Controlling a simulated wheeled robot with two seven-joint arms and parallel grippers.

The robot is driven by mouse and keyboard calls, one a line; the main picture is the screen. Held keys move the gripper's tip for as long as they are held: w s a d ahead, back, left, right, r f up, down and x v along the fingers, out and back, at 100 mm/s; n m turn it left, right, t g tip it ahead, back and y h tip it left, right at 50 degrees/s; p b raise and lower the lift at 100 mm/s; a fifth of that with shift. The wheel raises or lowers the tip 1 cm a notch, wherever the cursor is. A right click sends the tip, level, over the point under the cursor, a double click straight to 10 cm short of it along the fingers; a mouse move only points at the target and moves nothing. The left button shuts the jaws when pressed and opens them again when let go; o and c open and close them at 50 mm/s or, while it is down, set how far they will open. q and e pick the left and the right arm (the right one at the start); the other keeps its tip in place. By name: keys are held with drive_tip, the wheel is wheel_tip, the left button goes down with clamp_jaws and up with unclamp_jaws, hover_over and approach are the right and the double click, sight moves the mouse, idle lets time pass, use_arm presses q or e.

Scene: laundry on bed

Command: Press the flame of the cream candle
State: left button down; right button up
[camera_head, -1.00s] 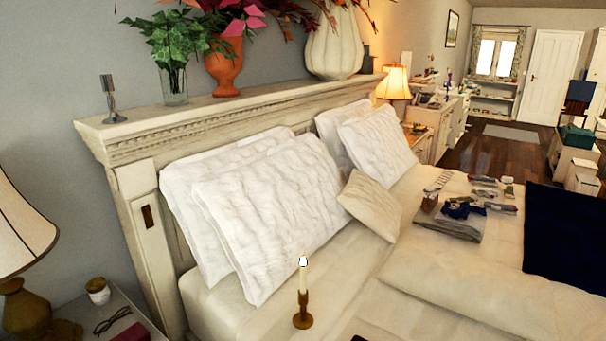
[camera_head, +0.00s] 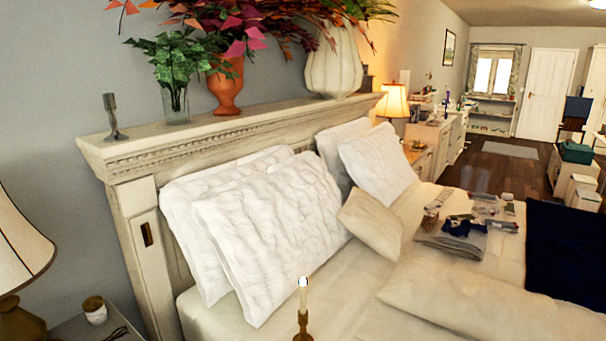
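The cream candle (camera_head: 303,297) stands upright in a brass-coloured holder (camera_head: 302,325) at the bottom middle of the head view, in front of the bed's cream sheet. A small white flame (camera_head: 303,281) shows at its tip. The foot of the holder is cut off by the bottom edge of the picture, so what it rests on is hidden. Neither of my grippers shows in the view.
White pillows (camera_head: 265,225) lean on the wooden headboard (camera_head: 235,127) behind the candle. A small cushion (camera_head: 372,223) and folded clothes (camera_head: 455,236) lie on the bed. A lamp (camera_head: 22,240) stands over a nightstand at left. Vases line the headboard's ledge.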

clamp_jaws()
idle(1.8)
